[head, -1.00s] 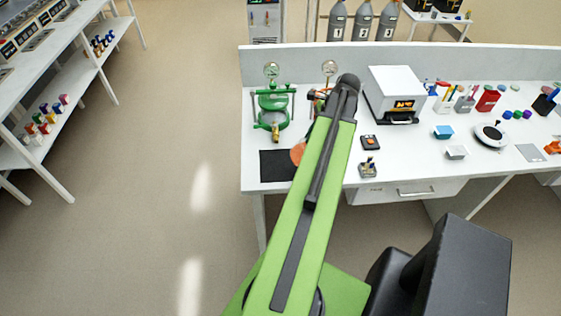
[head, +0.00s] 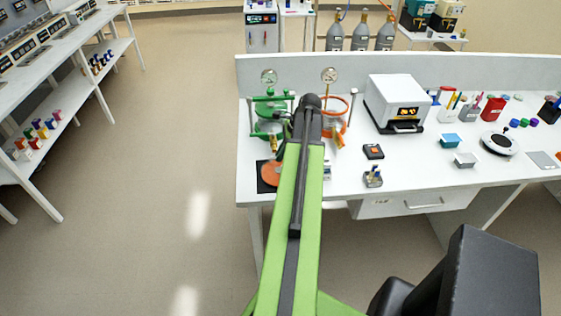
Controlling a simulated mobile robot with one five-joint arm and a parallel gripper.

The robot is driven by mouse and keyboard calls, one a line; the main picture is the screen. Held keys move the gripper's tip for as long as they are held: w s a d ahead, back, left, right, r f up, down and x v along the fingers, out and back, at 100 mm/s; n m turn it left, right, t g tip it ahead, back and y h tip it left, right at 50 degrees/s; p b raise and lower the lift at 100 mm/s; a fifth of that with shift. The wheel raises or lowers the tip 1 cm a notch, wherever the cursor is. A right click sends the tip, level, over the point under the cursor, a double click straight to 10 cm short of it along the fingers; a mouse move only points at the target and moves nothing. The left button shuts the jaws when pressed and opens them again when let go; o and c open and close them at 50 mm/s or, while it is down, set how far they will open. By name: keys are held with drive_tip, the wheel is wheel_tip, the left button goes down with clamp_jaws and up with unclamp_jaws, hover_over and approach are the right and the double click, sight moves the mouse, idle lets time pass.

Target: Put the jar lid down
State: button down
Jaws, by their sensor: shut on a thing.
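The jar lid (head: 272,174) is an orange disc, seen over the black mat (head: 262,187) at the bench's front left. I cannot tell whether it touches the mat. My gripper (head: 282,151) is shut on the lid and mostly hidden beside and behind my arm. The orange jar (head: 346,128) stands behind and to the right of my arm, its ring-shaped top showing open. The green jar (head: 270,108) stands to the left, behind the mat.
Two round gauges (head: 330,75) stand behind the jars. A white boxy instrument (head: 396,100) is to the right. A small black-and-orange device (head: 373,151) and a small grey fixture (head: 373,177) sit near the front edge. The bench's left edge is close to the mat.

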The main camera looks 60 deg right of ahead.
drive_tip(key=shift+f, duration=0.3)
drive_tip(key=c, duration=1.5)
unclamp_jaws()
drive_tip(key=shift+c, duration=0.2)
drive_tip(key=shift+r, duration=0.1)
drive_tip(key=p+v, duration=1.1)
drive_tip(key=v, duration=0.1)
drive_tip(key=shift+p, duration=0.3)
drive_tip(key=shift+r, duration=0.1)
